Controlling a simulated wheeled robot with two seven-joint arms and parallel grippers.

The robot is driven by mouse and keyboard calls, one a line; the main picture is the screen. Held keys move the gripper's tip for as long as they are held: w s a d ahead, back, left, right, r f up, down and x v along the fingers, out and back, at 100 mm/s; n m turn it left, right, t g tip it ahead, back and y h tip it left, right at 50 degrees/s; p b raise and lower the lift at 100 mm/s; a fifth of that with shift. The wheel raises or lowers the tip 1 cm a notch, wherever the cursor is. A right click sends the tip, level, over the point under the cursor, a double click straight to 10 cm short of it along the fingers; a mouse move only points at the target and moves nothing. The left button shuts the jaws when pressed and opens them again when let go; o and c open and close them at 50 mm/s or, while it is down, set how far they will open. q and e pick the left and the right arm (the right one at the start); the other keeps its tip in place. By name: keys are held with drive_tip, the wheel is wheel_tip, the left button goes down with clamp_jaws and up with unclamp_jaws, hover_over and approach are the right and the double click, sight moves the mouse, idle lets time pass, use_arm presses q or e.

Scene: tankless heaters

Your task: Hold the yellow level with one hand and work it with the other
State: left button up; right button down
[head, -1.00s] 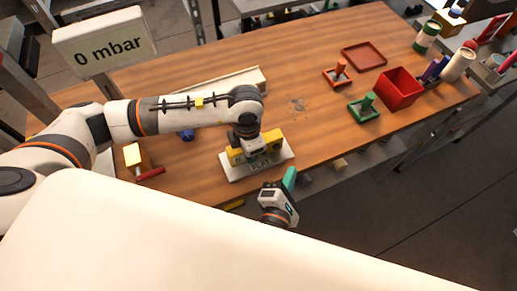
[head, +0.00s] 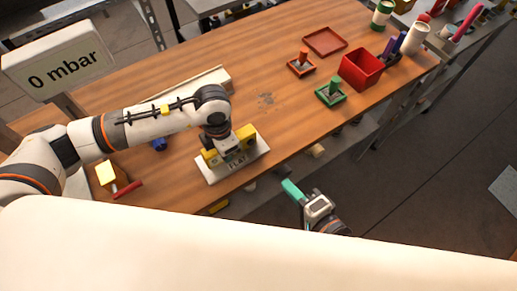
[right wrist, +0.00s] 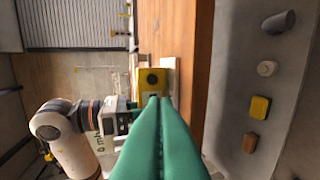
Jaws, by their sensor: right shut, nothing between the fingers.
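The yellow level (head: 244,134) sits on a pale plate marked "FLAT" (head: 232,172) near the front edge of the wooden table. My left gripper (head: 228,151) is down at the middle of the level, which shows on both sides of it. The left fingertips are hidden, so I cannot tell whether they grip. My right gripper (head: 291,188) has green fingers, shut and empty, off the table's front edge, to the right of the level and apart from it. In the right wrist view the level (right wrist: 153,80) with a dark round spot shows beyond the green fingers (right wrist: 160,120).
A display reading "0 mbar" (head: 57,72) stands at the left. A long pale bar (head: 190,92) lies behind my left arm. A yellow block (head: 106,173) and red rod (head: 128,190) lie at left. A red bin (head: 361,70), stamps and tray stand at right. Mid-table is mostly clear.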

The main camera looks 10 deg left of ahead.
idle(0.3)
approach(251, 144)
drive_tip(key=x, duration=0.5)
drive_tip(key=shift+f, duration=0.25)
drive_tip(key=shift+w+a, duration=0.45)
drive_tip(key=shift+w, duration=0.15)
